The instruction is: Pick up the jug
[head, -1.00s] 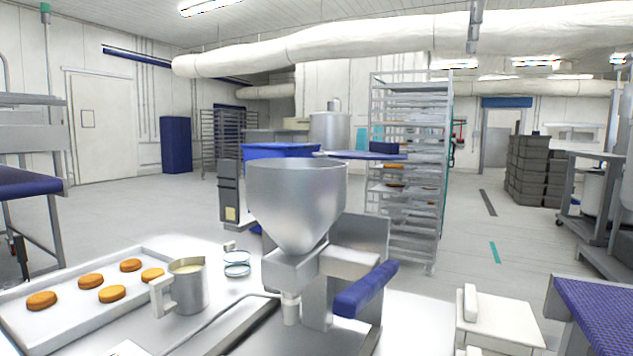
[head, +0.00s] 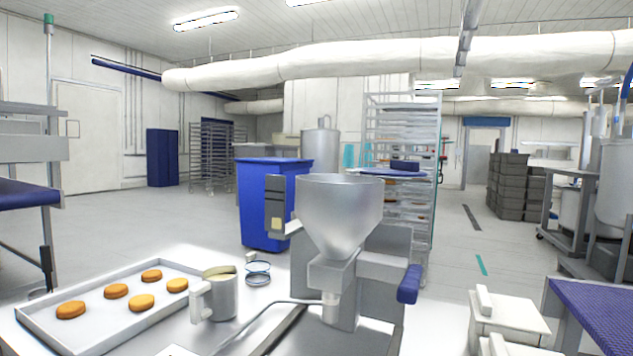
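The jug (head: 222,298) is a metal cylinder with a squared handle (head: 199,301) on its left side and pale cream contents showing at its open top. It stands upright on the white worktop, close by the right side of the tray; I cannot tell whether the two touch. My gripper does not show in the view, and nothing is seen holding the jug.
A tray (head: 32,323) with several golden rounds lies left of the jug. A blue bin (head: 262,205) stands behind.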

